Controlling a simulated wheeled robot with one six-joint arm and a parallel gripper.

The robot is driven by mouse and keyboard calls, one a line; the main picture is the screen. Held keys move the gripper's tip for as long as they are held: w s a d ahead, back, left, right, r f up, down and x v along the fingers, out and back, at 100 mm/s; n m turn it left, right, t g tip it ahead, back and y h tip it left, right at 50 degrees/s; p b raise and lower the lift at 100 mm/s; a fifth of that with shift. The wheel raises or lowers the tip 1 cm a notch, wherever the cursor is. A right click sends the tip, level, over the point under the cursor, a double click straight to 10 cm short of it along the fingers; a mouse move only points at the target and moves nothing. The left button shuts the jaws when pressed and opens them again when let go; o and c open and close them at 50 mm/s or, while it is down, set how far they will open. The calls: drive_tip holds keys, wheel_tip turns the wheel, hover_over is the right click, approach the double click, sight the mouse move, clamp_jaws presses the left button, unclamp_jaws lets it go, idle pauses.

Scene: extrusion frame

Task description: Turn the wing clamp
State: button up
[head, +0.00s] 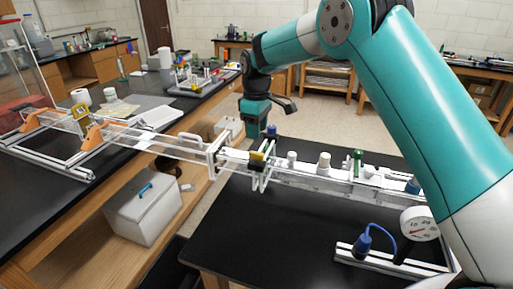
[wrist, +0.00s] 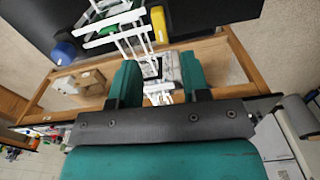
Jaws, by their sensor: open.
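I cannot tell for sure which part is the wing clamp. A yellow piece (head: 258,158) sits on a white bracket at the near part of the extrusion rail (head: 310,181). A yellow piece also shows near the top of the wrist view (wrist: 158,24). My gripper (wrist: 160,62) is open, with its two teal fingers apart and nothing held between them. In the head view my gripper (head: 255,130) hangs pointing down, just above and behind the rail near the yellow piece. Its fingertips are too small there to make out. White and grey rail parts show beyond the fingers in the wrist view.
Several white, green and blue fittings line the rail to the right. A round gauge (head: 419,224) and a blue-handled part (head: 363,243) stand at front right. A clear tube (head: 150,146) spans to the left bench. A white box (head: 144,208) sits below. The black tabletop (head: 265,235) has free room.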

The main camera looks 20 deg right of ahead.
sight(256, 152)
wheel_tip(256, 152, down, 8)
drive_tip(key=p, duration=0.2)
drive_tip(key=shift+f+p, duration=0.2)
drive_tip(key=shift+p, duration=0.1)
drive_tip(key=shift+c, duration=0.2)
clamp_jaws()
